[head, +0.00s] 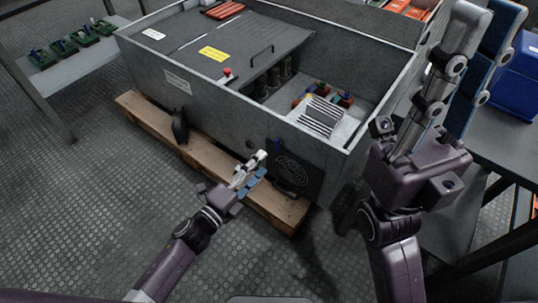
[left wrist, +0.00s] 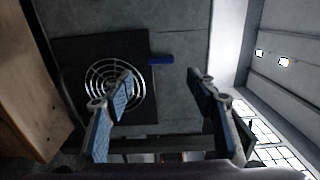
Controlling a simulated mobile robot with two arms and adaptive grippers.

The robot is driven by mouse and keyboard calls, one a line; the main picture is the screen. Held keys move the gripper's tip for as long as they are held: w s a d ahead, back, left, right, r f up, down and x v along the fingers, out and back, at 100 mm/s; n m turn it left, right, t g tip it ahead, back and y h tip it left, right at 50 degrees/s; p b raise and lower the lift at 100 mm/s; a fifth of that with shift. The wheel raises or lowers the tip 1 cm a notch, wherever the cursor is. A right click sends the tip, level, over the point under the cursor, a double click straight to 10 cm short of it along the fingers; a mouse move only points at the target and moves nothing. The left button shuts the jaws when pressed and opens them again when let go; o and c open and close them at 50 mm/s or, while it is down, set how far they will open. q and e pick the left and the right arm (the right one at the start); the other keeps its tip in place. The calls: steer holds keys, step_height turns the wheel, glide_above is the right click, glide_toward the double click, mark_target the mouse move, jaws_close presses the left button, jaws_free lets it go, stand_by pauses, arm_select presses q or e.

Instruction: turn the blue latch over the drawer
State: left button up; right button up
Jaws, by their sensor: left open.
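The blue latch (left wrist: 161,59) is a small bar lying across the picture in the left wrist view, on the grey cabinet wall beside the black panel's edge. The black drawer front (left wrist: 145,105) has a round chrome fan grille; it also shows low on the cabinet in the head view (head: 312,168). My left gripper (head: 260,166) is open and empty in front of the cabinet; its fingers (left wrist: 163,88) stand apart in the left wrist view, with the latch beyond the gap, apparently untouched. My right gripper (head: 488,30) is raised at the right, open and empty.
The open grey cabinet (head: 200,100) stands on a wooden pallet (head: 150,115). A dark handle-like part (head: 180,126) juts from its front wall. A table with a blue bin (head: 520,70) stands at the right. The floor at the front left is clear.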

arm_select(q)
steer(key=v, duration=0.5)
stand_by(0.4)
